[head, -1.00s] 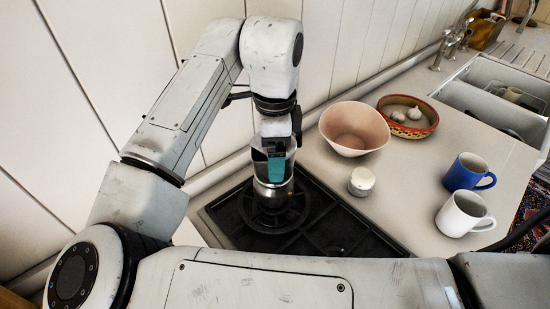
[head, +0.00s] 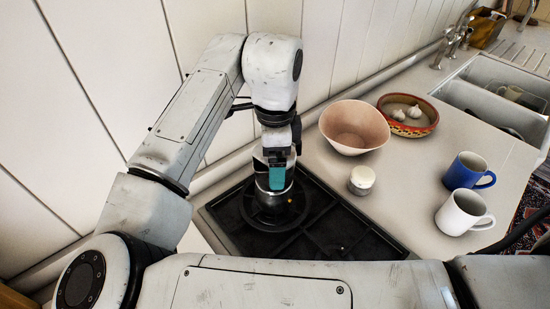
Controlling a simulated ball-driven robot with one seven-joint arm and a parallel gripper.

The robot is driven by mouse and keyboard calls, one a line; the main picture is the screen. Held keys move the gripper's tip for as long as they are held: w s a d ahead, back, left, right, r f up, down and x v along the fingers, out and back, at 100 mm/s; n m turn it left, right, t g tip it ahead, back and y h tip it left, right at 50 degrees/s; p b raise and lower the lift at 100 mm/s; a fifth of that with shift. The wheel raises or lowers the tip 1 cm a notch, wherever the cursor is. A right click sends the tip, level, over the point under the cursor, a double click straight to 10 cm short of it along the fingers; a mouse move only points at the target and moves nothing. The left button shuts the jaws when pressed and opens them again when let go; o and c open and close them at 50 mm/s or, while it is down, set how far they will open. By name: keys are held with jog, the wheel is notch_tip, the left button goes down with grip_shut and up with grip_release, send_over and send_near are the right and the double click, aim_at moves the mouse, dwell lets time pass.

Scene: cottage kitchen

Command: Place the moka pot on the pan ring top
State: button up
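Much of the pot is hidden behind the finger; a silvery edge and a dark lower part show. The pot is upright over the round black pan ring (head: 247,211). I cannot tell whether its base touches the ring.
A small white-lidded jar (head: 361,180) stands just right of the hob (head: 335,243). Behind it are a pink bowl (head: 353,127) and a patterned dish (head: 409,128) with garlic. Blue (head: 465,171) and white (head: 461,212) mugs stand to the right. The panelled wall is close behind my arm.

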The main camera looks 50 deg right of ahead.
notch_tip(320, 180, up, 12)
jog(key=shift+f+b, duration=0.2)
jog(key=shift+b, duration=0.1)
dwell(0.3)
